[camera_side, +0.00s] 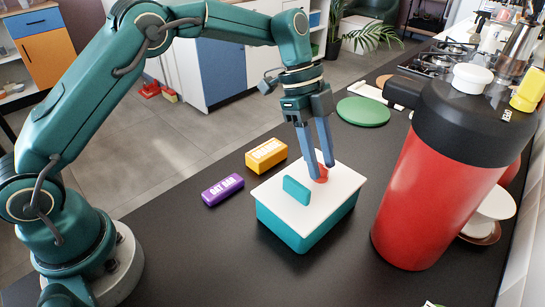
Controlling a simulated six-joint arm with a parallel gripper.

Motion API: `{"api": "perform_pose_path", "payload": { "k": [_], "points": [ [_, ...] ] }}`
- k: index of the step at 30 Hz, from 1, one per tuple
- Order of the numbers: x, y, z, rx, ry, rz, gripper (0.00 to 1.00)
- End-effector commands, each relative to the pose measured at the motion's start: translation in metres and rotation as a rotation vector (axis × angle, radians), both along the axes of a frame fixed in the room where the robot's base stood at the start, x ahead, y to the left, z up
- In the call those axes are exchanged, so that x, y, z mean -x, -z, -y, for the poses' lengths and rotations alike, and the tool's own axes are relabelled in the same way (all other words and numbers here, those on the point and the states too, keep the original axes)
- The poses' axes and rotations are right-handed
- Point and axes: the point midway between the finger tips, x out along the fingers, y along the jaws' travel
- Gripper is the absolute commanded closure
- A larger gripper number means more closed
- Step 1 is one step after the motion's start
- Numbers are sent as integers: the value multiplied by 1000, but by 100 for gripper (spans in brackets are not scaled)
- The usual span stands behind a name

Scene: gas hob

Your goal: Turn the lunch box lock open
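The lunch box (309,236) is a teal box with a white lid (285,213), standing on the dark counter. An upright teal tab (296,190) stands on the lid. A small red piece (321,175) sits on the lid behind the tab; I cannot tell which of the two is the lock. My gripper (319,168) points down over the lid, its two blue fingers a little apart. Their tips are at the red piece and partly hide it. I cannot tell whether they grip it or only stand around it.
A purple bar (222,190) and an orange box (266,155) lie left of the lunch box. A large red flask (435,195) with a black top stands close on the right. A green round board (363,111) and the gas hob (440,58) are farther back.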

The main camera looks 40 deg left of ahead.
Motion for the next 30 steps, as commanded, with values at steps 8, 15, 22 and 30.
{"api": "perform_pose_path", "payload": {
  "k": [8,15,22,30],
  "points": [
    [0,0,0,0,-1,0,100],
    [0,-1,0,0,-36,0,100],
    [1,-1,0,0,-79,0,100],
    [2,-1,0,0,-223,0,100]
  ]
}}
